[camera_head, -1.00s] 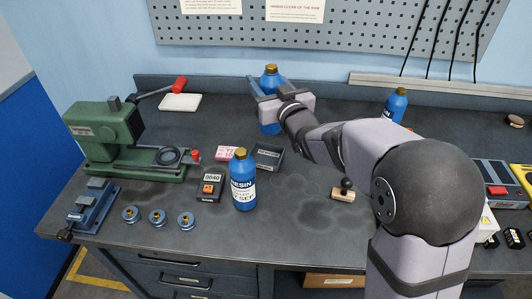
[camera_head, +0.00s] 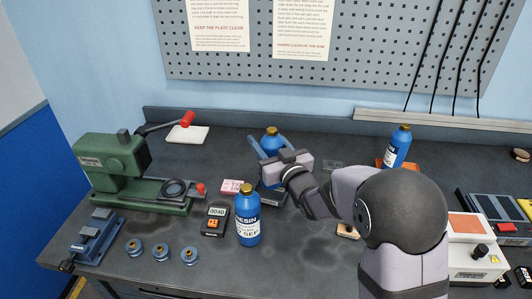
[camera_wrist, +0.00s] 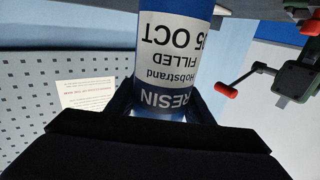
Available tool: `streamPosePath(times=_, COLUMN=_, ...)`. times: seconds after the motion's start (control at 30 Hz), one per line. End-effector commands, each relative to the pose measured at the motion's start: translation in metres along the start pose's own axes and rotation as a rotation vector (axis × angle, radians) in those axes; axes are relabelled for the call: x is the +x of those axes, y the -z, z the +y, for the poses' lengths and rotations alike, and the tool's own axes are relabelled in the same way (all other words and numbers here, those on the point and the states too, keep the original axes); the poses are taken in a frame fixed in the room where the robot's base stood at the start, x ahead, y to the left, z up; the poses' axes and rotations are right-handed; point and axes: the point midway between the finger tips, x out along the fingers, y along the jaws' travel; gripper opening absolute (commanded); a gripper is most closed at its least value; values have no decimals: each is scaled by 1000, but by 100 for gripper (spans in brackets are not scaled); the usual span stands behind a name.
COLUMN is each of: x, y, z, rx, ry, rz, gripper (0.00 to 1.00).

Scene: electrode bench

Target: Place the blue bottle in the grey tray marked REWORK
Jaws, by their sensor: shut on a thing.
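My gripper (camera_head: 270,153) is shut on a blue bottle (camera_head: 272,141) with a brass-coloured cap, at the back middle of the bench. In the wrist view the held bottle (camera_wrist: 175,50) sits between the fingers, its white RESIN label reading upside down. No REWORK mark is readable. A second blue bottle (camera_head: 247,220) stands in front of the tray; a third (camera_head: 397,148) stands at the right.
A pink box (camera_head: 232,187) and a meter (camera_head: 214,220) lie left of the tray. A green machine (camera_head: 112,165) with a red-knobbed lever stands at the left. Several small round parts (camera_head: 161,251) lie in front.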

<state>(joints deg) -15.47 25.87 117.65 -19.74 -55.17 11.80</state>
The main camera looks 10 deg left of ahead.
Motion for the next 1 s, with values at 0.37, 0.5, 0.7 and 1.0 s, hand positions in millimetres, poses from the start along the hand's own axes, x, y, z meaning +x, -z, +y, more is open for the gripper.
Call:
streamPosePath(times=0.37, x=0, y=-28, z=0, rx=1, ry=-1, rz=2, gripper=8)
streamPosePath(times=0.5, x=0, y=-38, z=0, rx=0, ry=0, rz=5, gripper=8)
streamPosePath(times=0.7, x=0, y=-39, z=0, rx=-1, ry=-1, rz=7, gripper=8)
streamPosePath(times=1.0, x=0, y=-46, z=0, rx=0, ry=-1, rz=1, gripper=49)
